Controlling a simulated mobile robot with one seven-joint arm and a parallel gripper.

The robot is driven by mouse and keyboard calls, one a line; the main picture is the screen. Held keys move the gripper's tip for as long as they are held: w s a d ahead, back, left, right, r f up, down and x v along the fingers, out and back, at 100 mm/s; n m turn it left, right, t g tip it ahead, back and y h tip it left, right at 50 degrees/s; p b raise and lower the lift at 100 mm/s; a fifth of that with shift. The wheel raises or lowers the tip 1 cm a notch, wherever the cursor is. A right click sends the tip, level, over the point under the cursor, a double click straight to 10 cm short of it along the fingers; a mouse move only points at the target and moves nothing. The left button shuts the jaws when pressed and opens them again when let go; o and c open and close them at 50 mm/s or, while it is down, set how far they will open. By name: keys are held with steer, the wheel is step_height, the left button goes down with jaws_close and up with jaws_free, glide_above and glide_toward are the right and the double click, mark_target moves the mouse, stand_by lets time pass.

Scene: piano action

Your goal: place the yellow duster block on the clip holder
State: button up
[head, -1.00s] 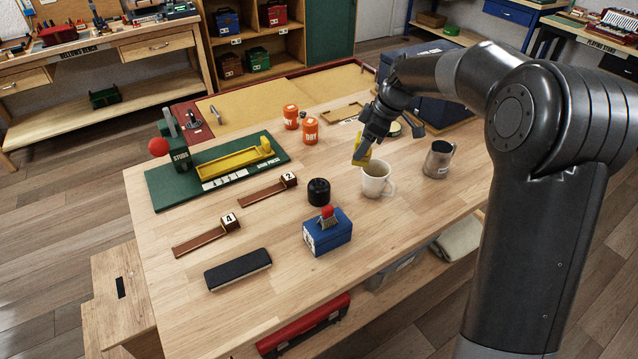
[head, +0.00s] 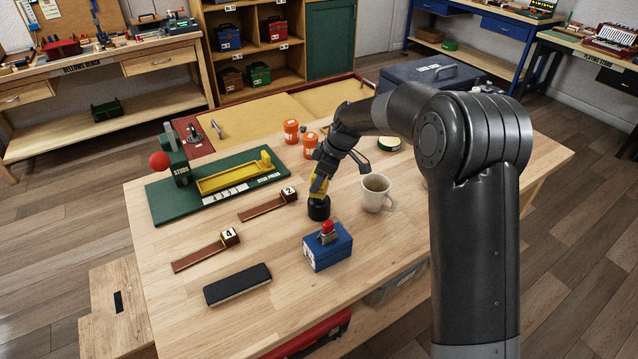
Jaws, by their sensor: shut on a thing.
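The yellow duster block (head: 319,184) is held in my gripper (head: 319,189), which is shut on it and partly hides it. My gripper points down, directly over a small black round piece (head: 319,209) on the table. I cannot tell whether the block touches that piece. A blue block (head: 328,248) with a metal clip and a red knob (head: 327,227) on top stands in front of it; it looks like the clip holder, but I cannot read a label on it.
A white mug (head: 375,194) stands close to the right of my gripper. Wooden pieces marked 2 (head: 268,204) and 4 (head: 207,250), a black felt bar (head: 237,284) and a green stud press (head: 217,187) lie to the left. Orange pots (head: 310,145) stand behind.

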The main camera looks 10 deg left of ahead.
steer(key=shift+f, duration=1.15)
steer(key=shift+f, duration=0.15)
steer(key=o, duration=1)
